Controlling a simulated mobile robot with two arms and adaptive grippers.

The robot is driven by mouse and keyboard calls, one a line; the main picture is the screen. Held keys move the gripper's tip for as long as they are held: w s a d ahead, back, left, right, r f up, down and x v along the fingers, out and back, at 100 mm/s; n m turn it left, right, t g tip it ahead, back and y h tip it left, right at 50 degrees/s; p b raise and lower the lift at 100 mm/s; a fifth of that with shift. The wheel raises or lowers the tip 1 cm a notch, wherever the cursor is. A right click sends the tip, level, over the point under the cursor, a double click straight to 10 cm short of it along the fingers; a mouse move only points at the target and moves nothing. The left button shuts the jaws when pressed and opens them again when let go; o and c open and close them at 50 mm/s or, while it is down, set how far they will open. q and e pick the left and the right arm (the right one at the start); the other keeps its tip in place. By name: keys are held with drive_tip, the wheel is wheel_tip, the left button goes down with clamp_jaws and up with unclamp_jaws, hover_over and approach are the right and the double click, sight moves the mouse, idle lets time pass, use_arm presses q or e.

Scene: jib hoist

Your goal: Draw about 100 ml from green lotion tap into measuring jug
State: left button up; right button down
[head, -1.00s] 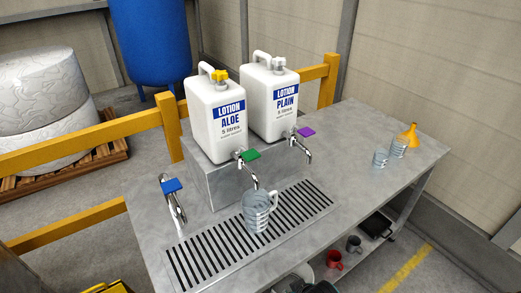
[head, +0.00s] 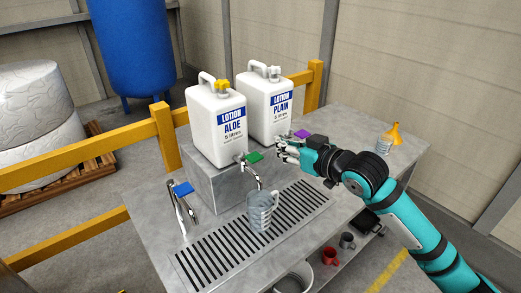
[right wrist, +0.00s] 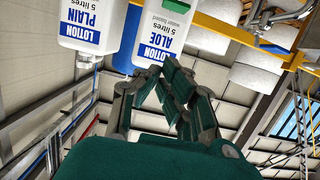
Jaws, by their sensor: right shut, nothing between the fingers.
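The green lotion tap (head: 254,158) is on the front of the white Lotion Aloe jug (head: 217,124); its spout points down. The clear measuring jug (head: 261,210) stands upright on the slotted drip grate (head: 220,248), below the green tap's spout, and looks empty. My right gripper (head: 283,149) is shut and empty, just right of the green lever, in front of the Lotion Plain jug (head: 264,106). In the right wrist view its fingertips (right wrist: 172,68) meet below the Lotion Aloe jug (right wrist: 160,40). I cannot tell whether it touches the lever. My left gripper is not in view.
A purple-lever tap (head: 302,135) is partly behind my right gripper. A blue-lever tap (head: 183,190) stands left of the grate. A beaker (head: 384,142) and orange funnel (head: 396,132) stand at the bench's right end. Mugs (head: 347,240) sit on the shelf below.

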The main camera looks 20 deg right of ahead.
drive_tip(key=p, duration=0.4)
hover_over(260, 158)
wheel_tip(260, 158, down, 2)
drive_tip(key=shift+f, duration=0.2)
wheel_tip(260, 158, down, 3)
drive_tip(key=shift+a+r, duration=0.1)
drive_tip(key=shift+s+f+p, duration=0.1)
drive_tip(key=shift+f+p, duration=0.2)
drive_tip(key=shift+f, duration=0.55)
